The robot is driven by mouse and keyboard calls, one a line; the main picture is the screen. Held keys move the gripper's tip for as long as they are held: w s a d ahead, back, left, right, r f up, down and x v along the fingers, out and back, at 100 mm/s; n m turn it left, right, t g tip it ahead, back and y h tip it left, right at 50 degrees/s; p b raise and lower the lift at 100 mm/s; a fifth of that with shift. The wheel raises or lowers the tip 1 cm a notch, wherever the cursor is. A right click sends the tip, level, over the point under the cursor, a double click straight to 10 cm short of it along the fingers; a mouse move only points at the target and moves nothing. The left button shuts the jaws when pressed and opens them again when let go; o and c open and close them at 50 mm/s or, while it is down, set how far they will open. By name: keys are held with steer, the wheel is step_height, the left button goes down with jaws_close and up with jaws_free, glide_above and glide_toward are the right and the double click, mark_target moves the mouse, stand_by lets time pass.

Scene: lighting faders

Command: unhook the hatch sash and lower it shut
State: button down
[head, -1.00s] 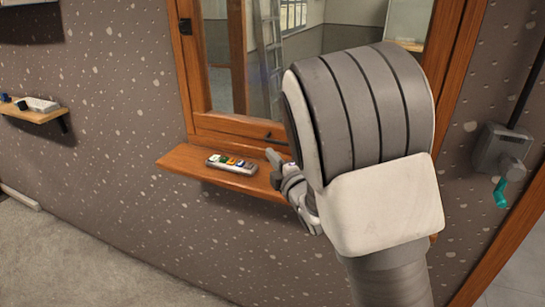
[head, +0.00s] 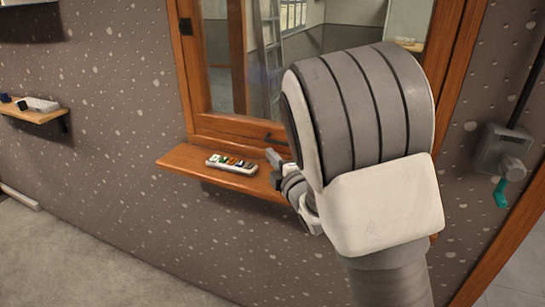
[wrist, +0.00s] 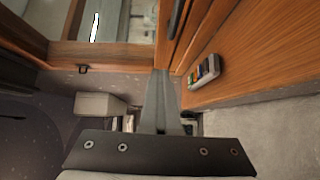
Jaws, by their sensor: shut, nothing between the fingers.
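The wooden-framed hatch sash (head: 237,125) with its glass pane shows in the head view, its bottom rail low, close above the wooden sill (head: 190,165). A small dark fitting sits on the rail, partly hidden by my arm. In the wrist view a small dark hook (wrist: 82,69) is on a wooden rail at the left, and a dark bar (wrist: 177,18) lies along wood at the top. My gripper (head: 272,156) is shut and empty at the sill, beside the rail; its fingers (wrist: 161,78) point up between wooden edges in the wrist view. Whether they touch wood is unclear.
A small fader box (head: 231,164) with coloured caps lies on the sill, left of my gripper. A shelf (head: 38,115) with items is at the far left. A grey wall box (head: 502,149) with a teal handle is at the right. My arm hides the hatch's right part.

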steer(key=c, duration=0.8)
jaws_free()
steer(key=shift+c, duration=0.2)
steer(key=b+v, duration=1.5)
steer(key=v, duration=0.2)
steer(key=shift+s, duration=0.2)
steer(key=shift+d+r, duration=0.1)
